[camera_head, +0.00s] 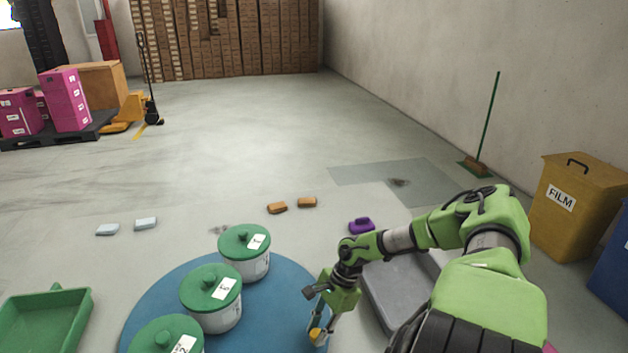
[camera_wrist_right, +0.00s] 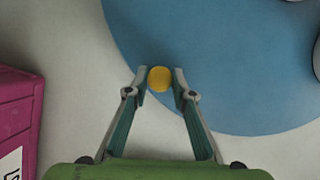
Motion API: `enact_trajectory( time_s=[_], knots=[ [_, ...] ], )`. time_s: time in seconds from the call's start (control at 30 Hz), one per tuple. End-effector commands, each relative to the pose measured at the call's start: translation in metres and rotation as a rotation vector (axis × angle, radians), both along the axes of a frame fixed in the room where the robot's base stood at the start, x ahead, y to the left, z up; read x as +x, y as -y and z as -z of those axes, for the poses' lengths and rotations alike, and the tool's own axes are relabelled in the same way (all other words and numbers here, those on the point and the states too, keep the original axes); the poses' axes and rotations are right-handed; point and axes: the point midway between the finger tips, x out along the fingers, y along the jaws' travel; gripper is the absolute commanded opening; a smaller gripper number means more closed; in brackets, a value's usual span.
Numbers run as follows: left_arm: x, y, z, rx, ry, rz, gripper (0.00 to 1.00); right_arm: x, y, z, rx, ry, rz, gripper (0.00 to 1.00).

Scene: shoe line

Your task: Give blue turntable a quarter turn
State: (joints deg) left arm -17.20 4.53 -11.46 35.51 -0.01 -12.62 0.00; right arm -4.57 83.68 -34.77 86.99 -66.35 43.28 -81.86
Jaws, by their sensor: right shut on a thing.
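The blue turntable (camera_head: 275,289) lies at the bottom of the head view, and its edge fills the top right of the right wrist view (camera_wrist_right: 190,45). Three white tubs with green lids stand on it in a row: one at the back (camera_head: 245,252), one in the middle (camera_head: 211,298) and one at the front (camera_head: 166,338), cut off by the frame. My right gripper (camera_head: 318,333) is at the turntable's right rim. It is shut on a yellow knob (camera_wrist_right: 159,79) at the rim, with a finger on each side. My left gripper is not in view.
A green tray (camera_head: 45,322) lies on the left. A yellow FILM bin (camera_head: 575,205) stands far right. A pink box (camera_wrist_right: 18,110) shows in the wrist view. The floor behind is mostly clear.

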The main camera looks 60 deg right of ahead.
Motion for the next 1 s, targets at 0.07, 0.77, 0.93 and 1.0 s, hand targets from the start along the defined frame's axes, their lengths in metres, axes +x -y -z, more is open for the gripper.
enact_trajectory(
  time_s=[0.07,0.77,0.93,1.0],
  knots=[
    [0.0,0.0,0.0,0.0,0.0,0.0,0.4,0.001,-0.001,0.0,0.001,0.004,-0.001,0.0],
    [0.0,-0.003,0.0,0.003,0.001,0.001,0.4,-0.002,0.005,-0.011,-0.002,0.0,-0.001,0.39],
    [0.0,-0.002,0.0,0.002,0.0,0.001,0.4,-0.007,0.015,-0.037,-0.005,-0.003,-0.002,0.39],
    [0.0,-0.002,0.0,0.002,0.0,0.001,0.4,-0.01,0.019,-0.049,-0.006,-0.002,-0.002,0.39]
  ],
)
